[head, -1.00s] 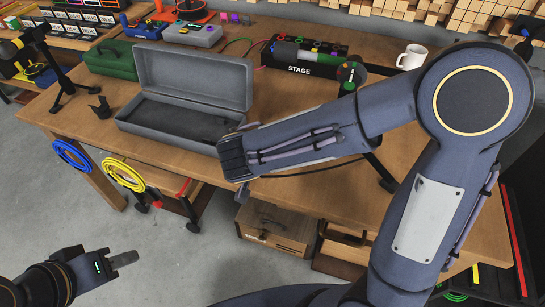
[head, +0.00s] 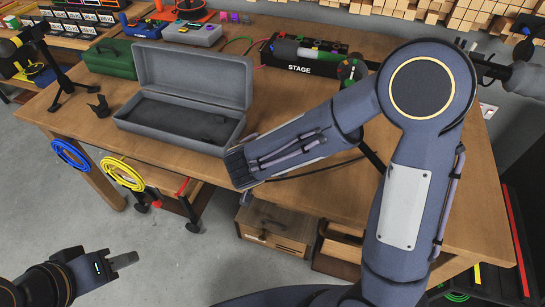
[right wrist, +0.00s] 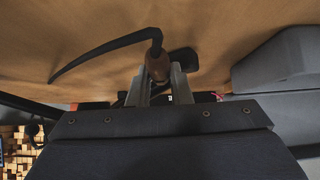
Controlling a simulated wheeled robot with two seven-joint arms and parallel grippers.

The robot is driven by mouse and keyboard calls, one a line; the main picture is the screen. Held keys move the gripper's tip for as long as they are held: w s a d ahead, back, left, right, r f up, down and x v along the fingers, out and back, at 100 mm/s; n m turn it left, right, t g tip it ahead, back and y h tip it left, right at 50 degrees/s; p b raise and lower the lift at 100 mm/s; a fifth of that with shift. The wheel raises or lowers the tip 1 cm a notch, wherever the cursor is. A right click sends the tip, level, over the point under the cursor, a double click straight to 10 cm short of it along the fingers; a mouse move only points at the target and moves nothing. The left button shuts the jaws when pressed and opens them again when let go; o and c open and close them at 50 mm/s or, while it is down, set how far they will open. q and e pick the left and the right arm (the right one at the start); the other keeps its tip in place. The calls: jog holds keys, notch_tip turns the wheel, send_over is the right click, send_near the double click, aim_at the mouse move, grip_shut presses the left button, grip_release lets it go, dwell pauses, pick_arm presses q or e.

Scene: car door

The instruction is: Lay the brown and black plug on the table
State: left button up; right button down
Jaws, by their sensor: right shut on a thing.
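The brown and black plug (right wrist: 157,68) shows in the right wrist view, its brown body between the fingers of my right gripper (right wrist: 160,80). The gripper is shut on it. A black cable bends from the plug's top and runs left across the wooden table (right wrist: 215,25). I cannot tell whether the plug touches the tabletop. In the head view my right forearm is over the table's (head: 350,195) front edge and hides the right gripper and plug.
An open grey case (head: 185,125) stands left of my right wrist. A green box (head: 108,60), a small black clip (head: 99,107) and a black STAGE box (head: 300,57) are also on the table. Bare wood lies right of my forearm.

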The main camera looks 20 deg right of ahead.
jog(key=shift+f, duration=0.2)
jog(key=c, duration=1.3)
grip_release()
jog(key=shift+r, duration=0.15)
